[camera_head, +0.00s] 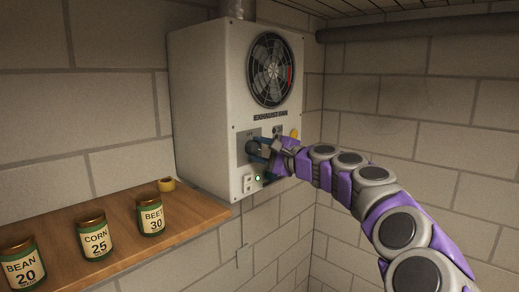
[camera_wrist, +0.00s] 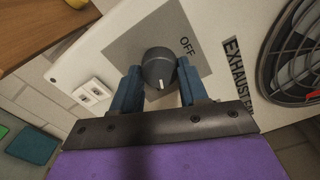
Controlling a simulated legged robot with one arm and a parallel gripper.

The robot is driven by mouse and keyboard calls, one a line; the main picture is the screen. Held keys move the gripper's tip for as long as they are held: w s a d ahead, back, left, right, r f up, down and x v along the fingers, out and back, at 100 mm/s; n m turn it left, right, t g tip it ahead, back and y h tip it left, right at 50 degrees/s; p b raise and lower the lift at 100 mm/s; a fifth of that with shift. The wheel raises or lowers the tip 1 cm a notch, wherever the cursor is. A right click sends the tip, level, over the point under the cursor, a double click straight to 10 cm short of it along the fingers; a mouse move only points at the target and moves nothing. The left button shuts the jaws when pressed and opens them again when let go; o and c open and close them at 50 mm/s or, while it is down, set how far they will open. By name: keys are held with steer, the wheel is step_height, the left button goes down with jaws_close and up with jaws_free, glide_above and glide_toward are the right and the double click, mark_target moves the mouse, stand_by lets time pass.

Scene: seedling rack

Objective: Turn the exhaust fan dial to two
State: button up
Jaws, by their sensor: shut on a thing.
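The exhaust fan box (camera_head: 205,110) is a white unit on the brick wall, with a round fan grille and an EXHAUST FAN label. Its dark round dial (camera_wrist: 158,66) sits on a grey panel (camera_wrist: 125,50). My gripper (camera_head: 265,150) reaches the dial from the right, with its blue fingers on either side and shut on it. In the wrist view, the dial's white mark points down toward my gripper, away from the OFF label (camera_wrist: 187,46) at upper right. No number two shows; part of the panel is hidden by the fingers and gripper.
A wooden shelf (camera_head: 190,225) at lower left holds BEAN, CORN and BEET cans (camera_head: 95,238) and a small yellow object (camera_head: 166,184).

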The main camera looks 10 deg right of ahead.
steer(key=shift+w+f+m, duration=0.1)
steer(key=shift+f+m, duration=0.2)
steer(key=shift+m, duration=0.3)
steer(key=shift+f, duration=0.1)
